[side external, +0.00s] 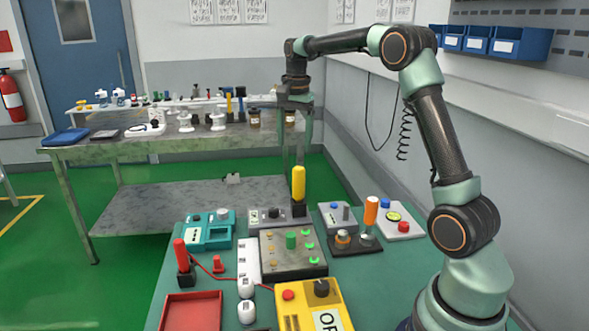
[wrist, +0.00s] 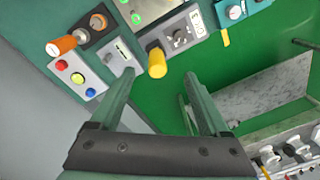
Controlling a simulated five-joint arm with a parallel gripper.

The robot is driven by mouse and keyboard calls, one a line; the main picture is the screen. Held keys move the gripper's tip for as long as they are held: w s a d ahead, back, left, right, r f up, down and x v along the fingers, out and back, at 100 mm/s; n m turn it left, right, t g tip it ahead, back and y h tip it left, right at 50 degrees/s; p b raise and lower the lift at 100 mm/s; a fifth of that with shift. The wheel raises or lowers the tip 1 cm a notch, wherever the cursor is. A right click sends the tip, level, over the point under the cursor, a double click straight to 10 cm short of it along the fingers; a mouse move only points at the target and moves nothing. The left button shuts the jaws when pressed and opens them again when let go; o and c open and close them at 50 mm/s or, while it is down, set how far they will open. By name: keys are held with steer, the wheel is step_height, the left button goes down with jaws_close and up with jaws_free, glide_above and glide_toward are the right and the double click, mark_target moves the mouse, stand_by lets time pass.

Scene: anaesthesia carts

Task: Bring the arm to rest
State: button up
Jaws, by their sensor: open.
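My arm arches over from the right of the side view, its end pointing down. My gripper (side external: 297,150) is open and empty, above the far edge of the green-topped table (side external: 185,270). An upright yellow handle (side external: 298,183) stands just below the fingers in the side view. In the wrist view my gripper (wrist: 158,85) has its two fingers spread well apart, with nothing between them. The yellow handle (wrist: 157,64) shows just beyond them there; the exact gap is hard to tell.
The table holds a teal device (side external: 207,232), a grey panel with green buttons (side external: 293,252), a yellow box (side external: 312,308), an orange-handled unit (side external: 370,212) and a red tray (side external: 190,312). A metal bench (side external: 100,148) with small items stands behind. Green floor lies between.

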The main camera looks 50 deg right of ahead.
steer(key=s+a+r+n+t, duration=0.1)
steer(key=s+a+r+n, duration=0.1)
steer(key=s+a+n, duration=0.3)
steer(key=s+a+r+n+t, duration=0.1)
steer(key=s+a+r+n, duration=0.15)
steer(key=a, duration=0.35)
steer(key=s+a+f+n+t, duration=0.3)
steer(key=s+a+f+n, duration=0.1)
steer(key=s+a+n, duration=0.4)
steer(key=shift+s+a+f, duration=0.15)
steer(key=shift+s, duration=0.6)
steer(key=shift+n, duration=0.25)
